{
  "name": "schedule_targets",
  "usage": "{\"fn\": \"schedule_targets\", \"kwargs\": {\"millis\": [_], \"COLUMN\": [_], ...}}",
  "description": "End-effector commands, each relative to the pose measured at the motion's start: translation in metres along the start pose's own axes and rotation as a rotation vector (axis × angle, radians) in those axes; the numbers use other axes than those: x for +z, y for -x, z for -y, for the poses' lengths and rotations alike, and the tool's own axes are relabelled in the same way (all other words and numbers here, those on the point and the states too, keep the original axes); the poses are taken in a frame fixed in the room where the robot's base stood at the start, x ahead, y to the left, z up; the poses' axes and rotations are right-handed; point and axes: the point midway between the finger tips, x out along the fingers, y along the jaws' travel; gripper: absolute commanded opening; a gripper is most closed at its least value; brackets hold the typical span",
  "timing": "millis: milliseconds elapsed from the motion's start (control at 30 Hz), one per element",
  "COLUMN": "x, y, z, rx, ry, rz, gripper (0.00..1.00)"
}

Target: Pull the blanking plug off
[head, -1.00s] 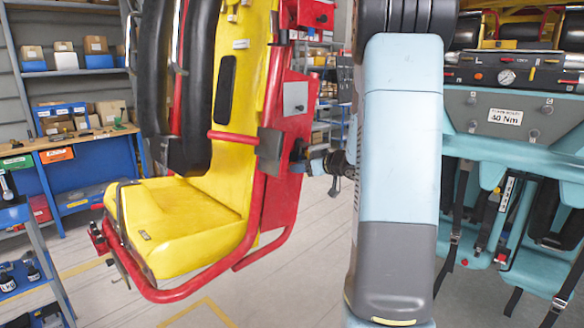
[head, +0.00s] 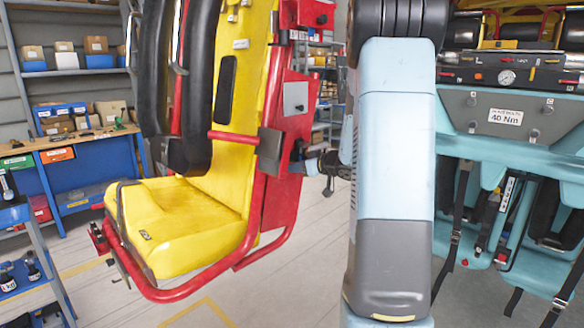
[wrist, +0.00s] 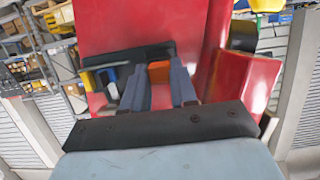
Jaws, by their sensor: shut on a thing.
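The orange blanking plug (wrist: 159,72) shows in the wrist view, between my two blue-grey fingers, in front of a red panel. My gripper (wrist: 159,80) is shut on the plug; the fingers lie along its left and right sides. In the head view my gripper (head: 303,167) reaches left to the side of the red seat frame (head: 283,150), behind my upright arm. The plug cannot be made out in the head view. Whether it is still seated in its socket cannot be told, because the fingers and the dark gripper body hide its base.
The yellow seat (head: 182,222) with black restraints stands left of my arm. A teal unit (head: 500,150) with hanging straps stands at the right. A blue workbench (head: 85,165) and shelves are behind at the left. The floor between is clear.

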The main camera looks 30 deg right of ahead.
Motion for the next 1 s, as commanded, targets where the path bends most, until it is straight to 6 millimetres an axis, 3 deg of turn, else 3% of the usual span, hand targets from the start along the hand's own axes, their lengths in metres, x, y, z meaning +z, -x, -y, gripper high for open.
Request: {"fn": "schedule_targets", "kwargs": {"millis": [167, 1000], "x": [0.0, 0.0029], "y": [0.0003, 0.0098], "z": [-0.0005, -0.0011], "rx": [0.001, 0.002], "ry": [0.0, 0.0], "rz": [0.0, 0.0], "gripper": [0.0, 0.0]}}
